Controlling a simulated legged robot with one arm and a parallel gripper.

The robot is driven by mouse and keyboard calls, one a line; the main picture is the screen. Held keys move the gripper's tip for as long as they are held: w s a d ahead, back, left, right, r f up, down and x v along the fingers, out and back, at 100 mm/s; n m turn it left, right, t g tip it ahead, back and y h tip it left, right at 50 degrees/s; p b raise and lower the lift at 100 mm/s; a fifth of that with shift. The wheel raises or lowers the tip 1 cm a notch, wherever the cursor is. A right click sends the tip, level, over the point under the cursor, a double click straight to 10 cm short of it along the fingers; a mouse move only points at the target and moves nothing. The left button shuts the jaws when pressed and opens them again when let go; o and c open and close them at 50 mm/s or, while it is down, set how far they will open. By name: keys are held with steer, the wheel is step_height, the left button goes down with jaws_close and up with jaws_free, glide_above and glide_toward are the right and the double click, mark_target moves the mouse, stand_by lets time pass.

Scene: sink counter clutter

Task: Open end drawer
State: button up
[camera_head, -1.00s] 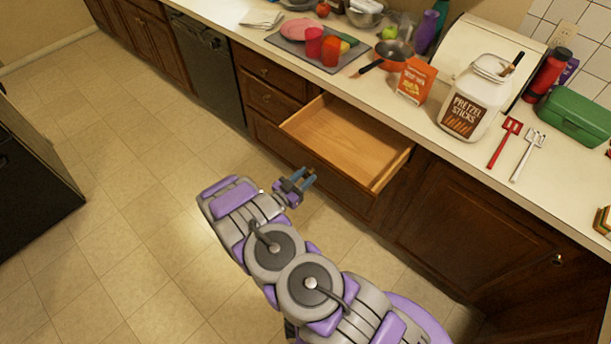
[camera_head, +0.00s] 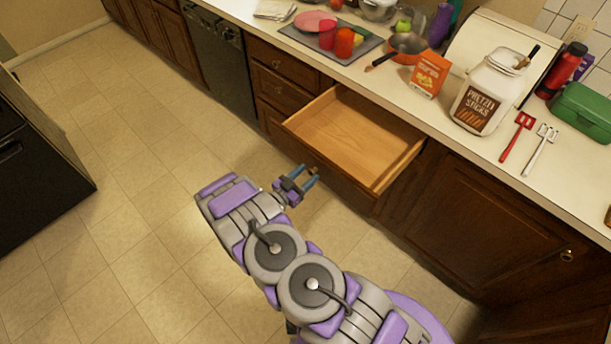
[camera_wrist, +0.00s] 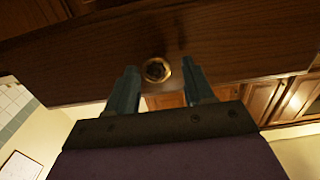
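The wooden drawer (camera_head: 358,135) under the counter is pulled out, and its empty light-wood inside shows in the head view. My gripper (camera_head: 311,177) is just in front of the drawer's front, low and to the left. In the wrist view the dark drawer front (camera_wrist: 80,60) spans the top, with a round brass knob (camera_wrist: 156,70) on it. My gripper's two blue fingers (camera_wrist: 160,88) are spread apart, one on each side below the knob, with a gap to it on both sides. The gripper is open and holds nothing.
Closed drawers (camera_head: 281,79) and a dark dishwasher (camera_head: 218,68) stand left of the open drawer. A closed cabinet door (camera_head: 470,215) is at right. The counter above holds a pretzel jar (camera_head: 487,95), an orange box (camera_head: 430,74) and other clutter. The tiled floor (camera_head: 130,230) at left is clear.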

steer(key=shift+o, duration=0.3)
steer(key=shift+s+a, duration=0.15)
steer(key=shift+s, duration=0.1)
steer(key=p+v, duration=0.2)
steer(key=v, duration=1.5)
steer(key=shift+w+f, duration=0.1)
